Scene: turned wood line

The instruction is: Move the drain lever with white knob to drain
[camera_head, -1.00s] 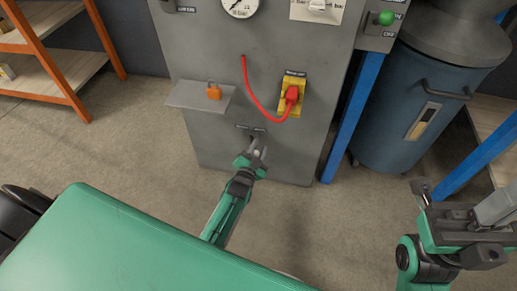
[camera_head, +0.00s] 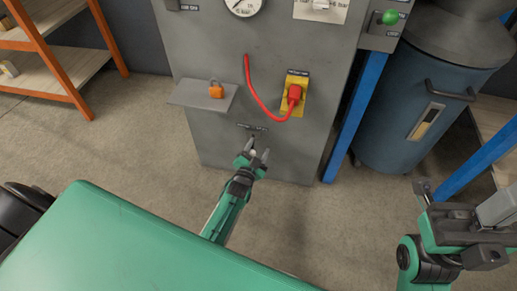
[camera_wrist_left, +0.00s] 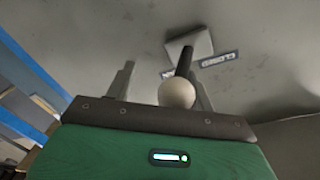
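The drain lever shows in the left wrist view as a black rod (camera_wrist_left: 184,62) coming from a pale square mount (camera_wrist_left: 189,46) on the grey cabinet face. Its white knob (camera_wrist_left: 177,93) is at the near end. My left gripper (camera_wrist_left: 162,88) is open, with one finger on each side of the knob; the knob is nearer the right finger, and I cannot tell whether they touch. A "CLOSED" label (camera_wrist_left: 219,59) is right of the mount; another label left of it is partly hidden by the lever. In the head view my left gripper (camera_head: 257,156) is low before the cabinet. My right gripper (camera_head: 422,187) is at the right, its fingers unclear.
The grey cabinet (camera_head: 215,135) carries a small shelf (camera_head: 190,94) with an orange padlock (camera_head: 216,90), and a red switch (camera_head: 294,92) with a red cable (camera_head: 258,98) above the lever. A blue post (camera_head: 352,115) and blue drum (camera_head: 405,120) stand right. Floor at left is clear.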

